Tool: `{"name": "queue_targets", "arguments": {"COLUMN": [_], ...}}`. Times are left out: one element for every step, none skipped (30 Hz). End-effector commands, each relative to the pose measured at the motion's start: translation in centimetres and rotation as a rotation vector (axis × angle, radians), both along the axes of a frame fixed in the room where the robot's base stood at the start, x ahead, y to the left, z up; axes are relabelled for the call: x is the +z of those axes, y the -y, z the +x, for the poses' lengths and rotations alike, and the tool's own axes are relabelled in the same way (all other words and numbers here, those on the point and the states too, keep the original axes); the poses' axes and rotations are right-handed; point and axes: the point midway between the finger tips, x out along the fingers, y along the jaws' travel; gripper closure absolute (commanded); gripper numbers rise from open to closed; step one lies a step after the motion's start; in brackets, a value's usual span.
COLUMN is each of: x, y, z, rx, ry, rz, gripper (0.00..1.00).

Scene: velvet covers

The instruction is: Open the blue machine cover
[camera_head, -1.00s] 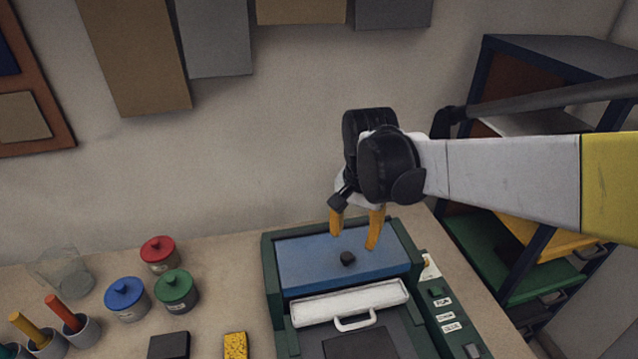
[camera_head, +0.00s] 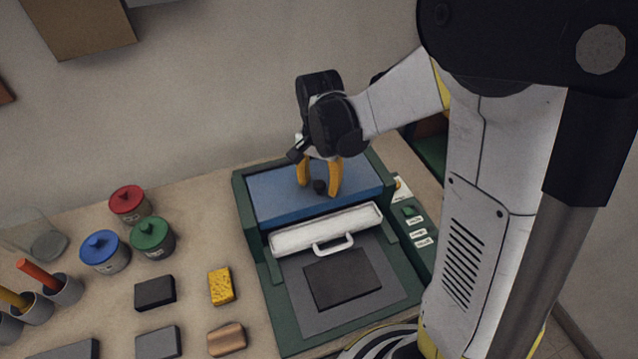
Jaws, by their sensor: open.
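The blue machine cover (camera_head: 278,197) is a flat blue lid at the back of a dark green machine (camera_head: 300,317). It looks closed. A small black knob (camera_head: 320,187) stands near its front edge. My gripper (camera_head: 319,192) points down over the cover with its two yellow fingers apart, one on either side of the knob in the picture. Whether the fingers touch the knob or the cover I cannot tell.
A white bar with a handle (camera_head: 327,229) lies in front of the cover. Lidded jars in red (camera_head: 129,204), blue (camera_head: 104,252) and green (camera_head: 152,238) stand left. A yellow sponge (camera_head: 221,286) and several blocks lie front left. My arm fills the right side.

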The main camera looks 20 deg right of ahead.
Motion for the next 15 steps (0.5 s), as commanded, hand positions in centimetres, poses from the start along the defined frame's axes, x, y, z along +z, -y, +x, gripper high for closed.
{"name": "queue_targets", "arguments": {"x": [-0.09, -0.10, -0.09, -0.08, -0.07, -0.06, -0.06, -0.06, -0.05, -0.05, -0.05, -0.05, -0.05, -0.04, -0.04], "y": [0.00, 0.00, 0.00, 0.00, -0.01, -0.01, 0.00, 0.00, 0.00, 0.00, 0.00, 0.00, 0.00, 0.00, 0.00], "z": [0.00, 0.00, 0.00, 0.00, -0.01, -0.01, 0.00, 0.00, 0.00, 0.00, 0.00, 0.00, 0.00, 0.00, 0.00], "rx": [0.000, 0.000, 0.000, 0.000, 0.000, 0.000, 0.000, 0.000, 0.000, 0.000, 0.000, 0.000, 0.000, 0.000, 0.000], "ry": [0.000, 0.000, 0.000, 0.000, 0.000, 0.000, 0.000, 0.000, 0.000, 0.000, 0.000, 0.000, 0.000, 0.000, 0.000], "rz": [0.000, 0.000, 0.000, 0.000, 0.000, 0.000, 0.000, 0.000, 0.000, 0.000, 0.000, 0.000, 0.000, 0.000, 0.000], "gripper": [0.50, 0.50, 0.50, 0.50, 0.50, 0.50, 0.50, 0.55, 0.67, 0.76, 0.85, 0.98, 1.00, 1.00, 1.00]}}
